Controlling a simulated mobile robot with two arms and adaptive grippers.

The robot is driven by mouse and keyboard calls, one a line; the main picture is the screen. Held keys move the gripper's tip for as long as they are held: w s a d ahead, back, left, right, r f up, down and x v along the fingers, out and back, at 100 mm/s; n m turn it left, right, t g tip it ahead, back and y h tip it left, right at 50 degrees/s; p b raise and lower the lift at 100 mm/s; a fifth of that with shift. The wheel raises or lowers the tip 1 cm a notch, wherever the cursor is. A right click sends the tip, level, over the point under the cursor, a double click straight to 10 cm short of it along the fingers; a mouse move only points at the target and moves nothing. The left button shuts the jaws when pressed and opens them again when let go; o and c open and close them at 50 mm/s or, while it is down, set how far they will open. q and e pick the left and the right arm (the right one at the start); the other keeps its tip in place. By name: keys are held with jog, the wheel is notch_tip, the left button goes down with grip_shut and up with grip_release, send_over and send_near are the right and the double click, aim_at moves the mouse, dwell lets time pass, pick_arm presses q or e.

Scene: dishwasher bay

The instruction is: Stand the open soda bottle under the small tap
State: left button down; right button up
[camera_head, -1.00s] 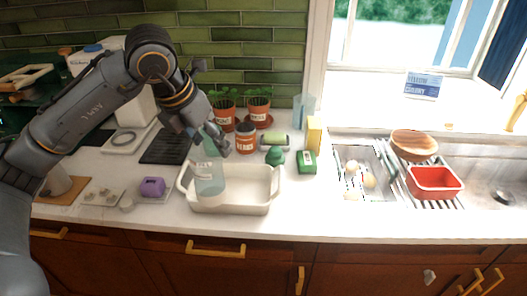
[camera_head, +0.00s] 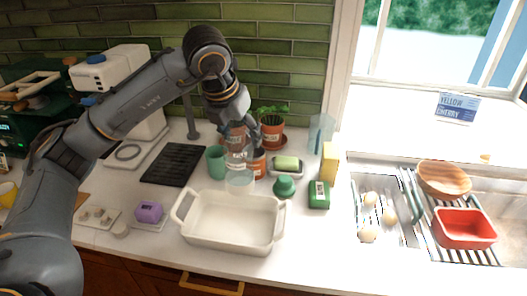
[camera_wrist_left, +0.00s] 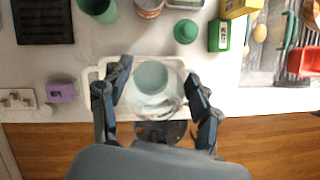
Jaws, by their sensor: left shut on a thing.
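The soda bottle (camera_head: 240,178) is clear with a pale teal lower part. In the head view it hangs roughly upright below my left gripper (camera_head: 240,128), beyond the white dish. My left gripper is shut on it; its fingers flank the bottle (camera_wrist_left: 152,78) in the left wrist view, where it overlaps the dish. The bottle's upper part is partly hidden by the fingers, and I cannot tell whether it has a cap. A dark grey post (camera_head: 191,118) behind the black ribbed mat (camera_head: 174,165) may be the small tap; my arm hides its top. My right gripper is not in view.
The white dish (camera_head: 230,245) stands at the counter front. A green cup (camera_head: 216,161), a brown jar (camera_head: 257,163), a plant pot (camera_head: 271,134) and a green stopper-like object (camera_head: 284,186) crowd the gripper. A purple block (camera_head: 149,212) is at left. The black mat is bare.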

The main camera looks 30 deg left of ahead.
pick_arm(q)
jog(key=w+f+p, duration=0.6)
jog(key=w+f, duration=0.4)
jog(key=f, duration=0.1)
jog(key=shift+w+a+f, duration=0.2)
jog(key=shift+w+f, duration=0.05)
jog(key=shift+w, duration=0.05)
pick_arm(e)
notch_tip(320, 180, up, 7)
pick_arm(q)
jog(key=shift+f, duration=0.2)
jog(key=shift+c, duration=1.6)
grip_release()
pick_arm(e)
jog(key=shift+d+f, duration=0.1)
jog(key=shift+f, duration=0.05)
pick_arm(q)
jog(key=shift+r, duration=0.1)
